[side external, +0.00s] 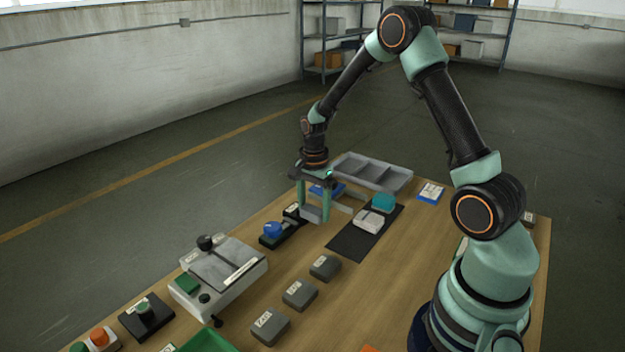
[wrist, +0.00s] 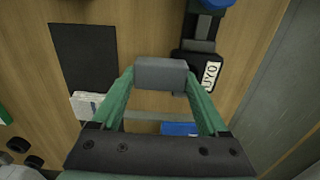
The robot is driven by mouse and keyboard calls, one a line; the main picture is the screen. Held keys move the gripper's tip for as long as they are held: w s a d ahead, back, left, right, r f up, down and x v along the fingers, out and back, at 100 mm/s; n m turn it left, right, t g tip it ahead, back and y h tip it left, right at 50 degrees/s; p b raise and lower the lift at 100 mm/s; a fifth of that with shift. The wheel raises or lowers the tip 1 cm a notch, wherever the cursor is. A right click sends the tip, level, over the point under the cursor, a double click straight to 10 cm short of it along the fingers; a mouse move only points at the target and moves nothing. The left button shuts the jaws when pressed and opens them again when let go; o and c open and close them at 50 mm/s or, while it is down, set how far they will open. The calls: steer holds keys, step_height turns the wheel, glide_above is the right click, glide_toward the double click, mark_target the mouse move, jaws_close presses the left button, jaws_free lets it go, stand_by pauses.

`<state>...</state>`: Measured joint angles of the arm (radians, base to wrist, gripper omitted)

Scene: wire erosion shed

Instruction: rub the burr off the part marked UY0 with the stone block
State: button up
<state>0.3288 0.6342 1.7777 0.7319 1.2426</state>
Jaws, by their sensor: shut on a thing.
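My gripper (side external: 314,208) points down and is shut on a grey stone block (side external: 315,215). In the wrist view the block (wrist: 160,73) sits between the green fingertips (wrist: 160,84). The dark part marked UY0 (side external: 292,210) is at the outer end of a black clamp with a blue knob (side external: 272,229). In the wrist view the part (wrist: 208,78) lies just right of the block, its white label reading sideways. The block's right end is close to the part; I cannot tell whether they touch. No burr can be made out.
A grey compartment tray (side external: 372,173) stands behind my gripper. A dark mat (side external: 345,243) to the right holds a white block (side external: 369,222) and a teal block (side external: 383,203). Several dark labelled parts and a grey device (side external: 218,275) stand nearer the camera.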

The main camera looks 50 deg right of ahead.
steer(key=w, duration=0.3)
steer(key=shift+w, duration=0.2)
steer(key=shift+w+d, duration=0.15)
steer(key=shift+w, duration=0.05)
steer(key=shift+s+d, duration=0.35)
steer(key=shift+s, duration=1.7)
steer(key=shift+w, duration=1.9)
steer(key=s, duration=0.4)
steer(key=w, duration=0.4)
steer(key=shift+w, duration=0.1)
steer(key=shift+a, duration=0.55)
steer(key=shift+s, duration=2.1)
steer(key=w, duration=0.4)
step_height(320, 180, up, 8)
